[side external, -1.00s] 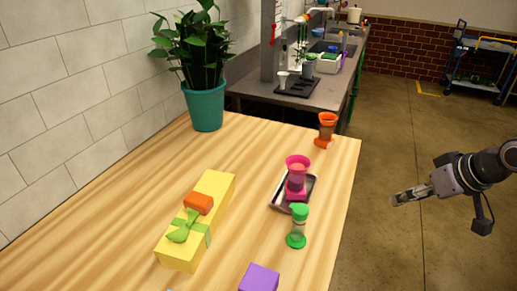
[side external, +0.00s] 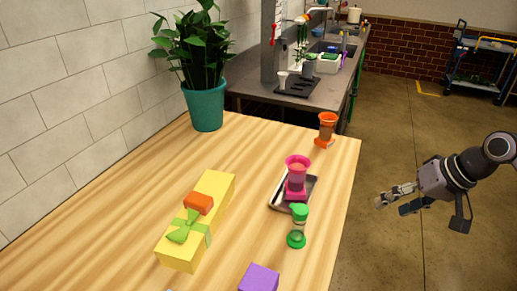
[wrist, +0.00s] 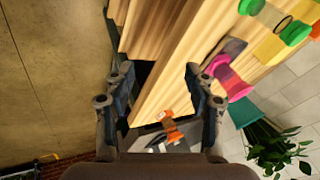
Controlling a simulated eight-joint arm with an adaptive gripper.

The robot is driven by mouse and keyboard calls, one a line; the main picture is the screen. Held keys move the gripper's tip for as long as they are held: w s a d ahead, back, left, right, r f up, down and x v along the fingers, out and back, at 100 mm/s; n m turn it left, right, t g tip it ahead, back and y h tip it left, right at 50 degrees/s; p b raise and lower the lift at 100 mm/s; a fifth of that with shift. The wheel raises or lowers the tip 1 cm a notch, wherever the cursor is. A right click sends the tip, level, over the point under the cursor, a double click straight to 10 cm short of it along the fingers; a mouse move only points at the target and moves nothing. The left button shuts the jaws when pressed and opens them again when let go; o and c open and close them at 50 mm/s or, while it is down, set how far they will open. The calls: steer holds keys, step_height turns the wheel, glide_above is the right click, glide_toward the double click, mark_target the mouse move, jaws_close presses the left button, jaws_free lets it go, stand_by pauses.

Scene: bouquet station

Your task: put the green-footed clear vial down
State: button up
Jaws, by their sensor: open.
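The green-footed clear vial (side external: 298,226) stands upright on the wooden table near its right edge, with a green top and a green foot. It also shows in the wrist view (wrist: 274,17) at the top right. My gripper (side external: 383,199) is out past the table's right edge, to the right of the vial and apart from it. In the wrist view my gripper (wrist: 160,85) has its two fingers spread wide with nothing between them.
A pink vial (side external: 297,178) stands on a small tray (side external: 310,190) just behind the green one. An orange vial (side external: 326,130) is at the far right corner. The table's left part is clear.

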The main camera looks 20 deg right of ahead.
steer(key=w+a+m+g+y, duration=0.2)
steer(key=w+a+m+y, duration=0.1)
steer(key=a+m, duration=0.2)
steer(key=m+g+y, duration=0.3)
steer(key=m+y, duration=0.5)
steer(key=y, duration=0.1)
glide_toward(299, 217)
steer(key=w+d+f, duration=0.2)
steer(key=x, duration=1.1)
steer(key=shift+s+r, duration=0.15)
steer(key=shift+s, duration=0.2)
steer(key=shift+c, duration=0.3)
jaws_close()
